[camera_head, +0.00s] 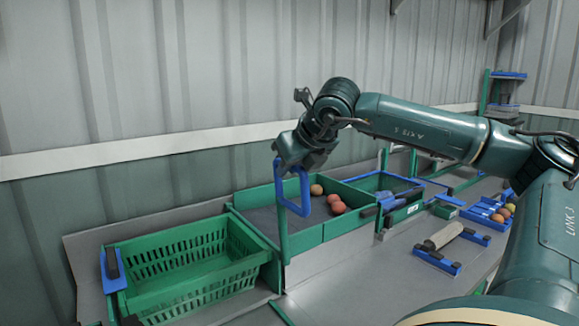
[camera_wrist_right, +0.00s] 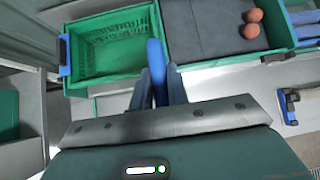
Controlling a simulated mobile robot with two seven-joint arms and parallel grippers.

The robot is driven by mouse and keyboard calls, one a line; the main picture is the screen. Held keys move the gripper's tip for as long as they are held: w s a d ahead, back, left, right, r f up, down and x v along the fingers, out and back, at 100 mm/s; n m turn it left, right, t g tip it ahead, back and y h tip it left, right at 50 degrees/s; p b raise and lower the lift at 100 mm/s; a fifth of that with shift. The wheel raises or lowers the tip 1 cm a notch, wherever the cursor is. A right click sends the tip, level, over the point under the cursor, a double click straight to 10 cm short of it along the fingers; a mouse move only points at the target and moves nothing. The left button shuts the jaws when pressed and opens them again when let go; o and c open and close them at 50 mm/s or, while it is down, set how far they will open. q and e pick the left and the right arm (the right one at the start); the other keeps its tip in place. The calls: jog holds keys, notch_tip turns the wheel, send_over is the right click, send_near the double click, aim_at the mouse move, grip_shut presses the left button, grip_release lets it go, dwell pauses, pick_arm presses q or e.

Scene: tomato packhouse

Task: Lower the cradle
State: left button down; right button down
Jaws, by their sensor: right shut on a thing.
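A green slatted crate (camera_head: 200,286) sits at the left of the bench, empty; it also shows in the right wrist view (camera_wrist_right: 112,22). I cannot make out a cradle beneath it. A blue loop handle (camera_head: 306,192) hangs beside a green upright post at the near-left of the green tray. My right gripper (camera_head: 291,165) is shut on the blue loop handle near its top. In the right wrist view the handle (camera_wrist_right: 156,62) stands between the fingers. My left gripper is not in view.
A blue bracket (camera_head: 112,272) is at the crate's left side. A pale roller on blue supports (camera_head: 437,262) and more tomatoes are to the right. A ribbed wall stands behind.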

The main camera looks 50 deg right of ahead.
jog(key=shift+a+f, duration=0.15)
jog(key=shift+a, duration=0.05)
jog(key=c, duration=1.4)
grip_release()
jog(key=shift+a, duration=0.1)
jog(key=shift+o, duration=0.2)
jog(key=b+v, duration=0.2)
jog(key=v, duration=1.1)
